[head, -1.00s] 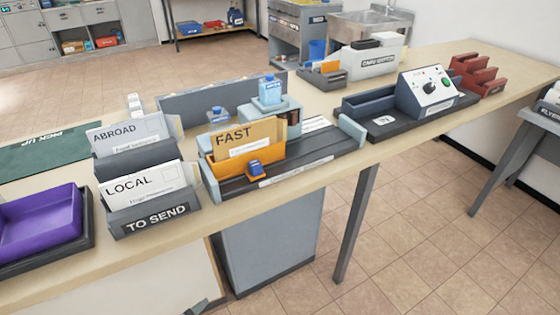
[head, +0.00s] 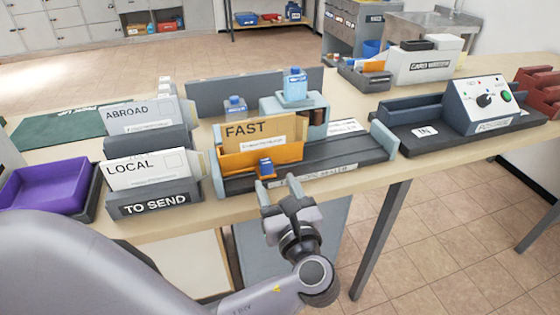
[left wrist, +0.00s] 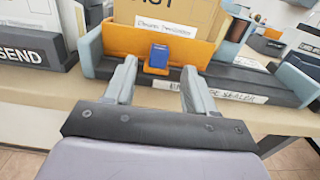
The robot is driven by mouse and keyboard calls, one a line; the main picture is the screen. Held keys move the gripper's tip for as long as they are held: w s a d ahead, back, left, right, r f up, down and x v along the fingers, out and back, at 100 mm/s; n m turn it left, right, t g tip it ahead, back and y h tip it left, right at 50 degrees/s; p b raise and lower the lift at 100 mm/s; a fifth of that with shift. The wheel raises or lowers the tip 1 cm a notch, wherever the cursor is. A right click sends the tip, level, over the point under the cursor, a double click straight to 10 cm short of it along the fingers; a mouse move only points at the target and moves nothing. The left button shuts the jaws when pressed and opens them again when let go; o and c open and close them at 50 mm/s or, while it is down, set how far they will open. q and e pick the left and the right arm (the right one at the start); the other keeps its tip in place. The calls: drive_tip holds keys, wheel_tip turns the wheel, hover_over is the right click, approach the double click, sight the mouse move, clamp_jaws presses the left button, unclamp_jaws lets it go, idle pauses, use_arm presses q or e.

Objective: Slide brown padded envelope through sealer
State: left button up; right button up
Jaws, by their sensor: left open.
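The brown envelope (head: 258,130), marked FAST, stands upright in an orange holder (head: 262,158) with a small blue tab (head: 265,168) at its front. The holder sits at the left part of the dark track of the sealer (head: 345,154); the envelope also shows in the left wrist view (left wrist: 185,15). A light blue-grey housing with a blue bottle on top stands behind it. My left gripper (head: 279,188) is open and empty just in front of the sealer, its fingers pointing at the blue tab (left wrist: 159,55). My right gripper is not in view.
The TO SEND rack (head: 155,203) with LOCAL and ABROAD envelopes stands left of the sealer, and a purple tray (head: 45,187) lies further left. A control box (head: 487,104) stands on a dark base at right.

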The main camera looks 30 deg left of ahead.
sight(267, 166)
use_arm(q)
drive_tip(key=x, duration=0.7)
drive_tip(key=shift+s+r, duration=0.1)
clamp_jaws()
